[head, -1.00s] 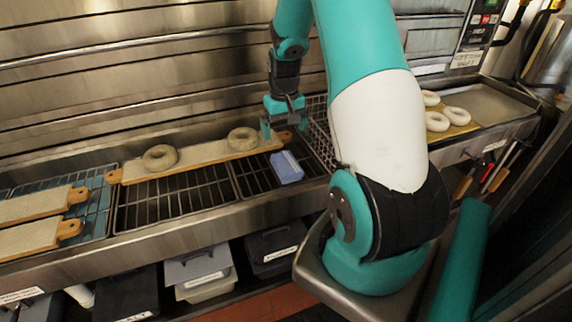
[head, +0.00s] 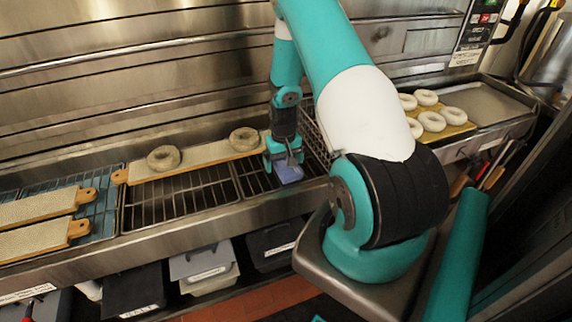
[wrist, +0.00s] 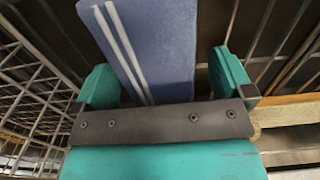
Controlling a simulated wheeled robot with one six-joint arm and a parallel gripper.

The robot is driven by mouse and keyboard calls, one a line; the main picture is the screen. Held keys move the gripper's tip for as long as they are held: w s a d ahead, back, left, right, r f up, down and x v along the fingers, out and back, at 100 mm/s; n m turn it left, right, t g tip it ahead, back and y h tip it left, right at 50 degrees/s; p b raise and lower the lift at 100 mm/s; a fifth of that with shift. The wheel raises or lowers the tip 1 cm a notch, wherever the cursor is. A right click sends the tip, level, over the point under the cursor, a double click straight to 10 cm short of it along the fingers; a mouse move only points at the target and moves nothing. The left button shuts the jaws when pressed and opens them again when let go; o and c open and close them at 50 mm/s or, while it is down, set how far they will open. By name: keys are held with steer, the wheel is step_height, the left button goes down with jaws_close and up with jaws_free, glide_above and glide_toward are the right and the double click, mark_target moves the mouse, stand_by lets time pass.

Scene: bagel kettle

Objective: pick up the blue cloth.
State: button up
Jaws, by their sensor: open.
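The blue cloth (head: 288,173) lies on the dark wire grate, partly hidden behind my gripper in the head view. In the wrist view the cloth (wrist: 165,45) is blue with two pale stripes and sits between my gripper's two teal fingers. My gripper (head: 283,165) is open, pointing down right over the cloth. In the wrist view, the fingers of my gripper (wrist: 165,82) stand apart on either side of the cloth, with a gap visible at the right finger. Whether the fingertips touch the grate cannot be told.
A board (head: 200,158) with two bagels (head: 163,158) lies just left of my gripper. A wire basket (head: 314,143) stands close on the right. More bagels (head: 432,121) lie on a tray at the right. Empty grate (head: 180,198) extends to the left.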

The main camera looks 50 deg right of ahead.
mark_target(284, 159)
steer(key=shift+c, duration=0.2)
steer(key=c, duration=1)
step_height(284, 159, up, 20)
steer(key=b, duration=0.4)
